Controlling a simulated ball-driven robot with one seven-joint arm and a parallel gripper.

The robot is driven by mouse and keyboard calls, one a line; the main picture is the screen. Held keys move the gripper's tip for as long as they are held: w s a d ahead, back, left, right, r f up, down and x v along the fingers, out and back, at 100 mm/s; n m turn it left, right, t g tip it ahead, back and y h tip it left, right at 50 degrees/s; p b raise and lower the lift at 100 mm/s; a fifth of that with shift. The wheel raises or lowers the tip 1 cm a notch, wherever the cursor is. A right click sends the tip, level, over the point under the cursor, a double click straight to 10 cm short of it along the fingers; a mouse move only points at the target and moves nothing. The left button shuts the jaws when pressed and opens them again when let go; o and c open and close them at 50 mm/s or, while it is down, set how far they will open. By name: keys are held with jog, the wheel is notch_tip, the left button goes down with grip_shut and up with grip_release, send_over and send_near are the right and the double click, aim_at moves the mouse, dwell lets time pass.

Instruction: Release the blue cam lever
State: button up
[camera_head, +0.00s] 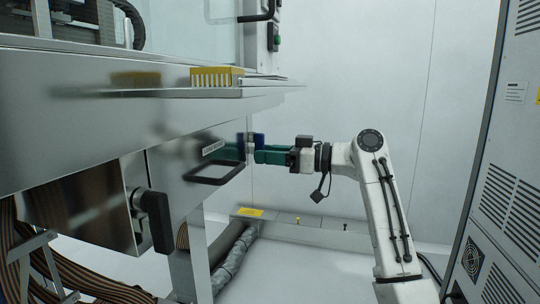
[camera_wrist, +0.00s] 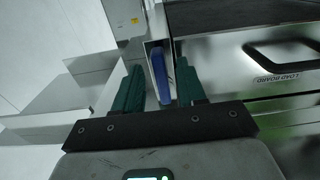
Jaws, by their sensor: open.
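The blue cam lever (camera_wrist: 159,76) is a narrow upright bar at the end of the metal test handler. In the wrist view it stands between the two green fingers of my gripper (camera_wrist: 160,68). The fingers are apart, with a gap on both sides of the lever, a wider one on the left. In the head view the lever (camera_head: 259,140) shows as a small blue piece just above my green gripper fingers (camera_head: 248,154), which reach in from the right. The fingers hide its lower part there.
A black handle on the load board drawer (camera_head: 215,174) sticks out left of my gripper; it shows right in the wrist view (camera_wrist: 280,55). A black knob (camera_head: 155,218) is lower left. A yellow slotted block (camera_head: 216,77) sits on the ledge above. A vented cabinet (camera_head: 505,170) stands right.

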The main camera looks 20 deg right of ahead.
jog(key=p+v, duration=0.2)
jog(key=v, duration=0.8)
jog(key=shift+s+d, duration=0.2)
jog(key=shift+d, duration=0.1)
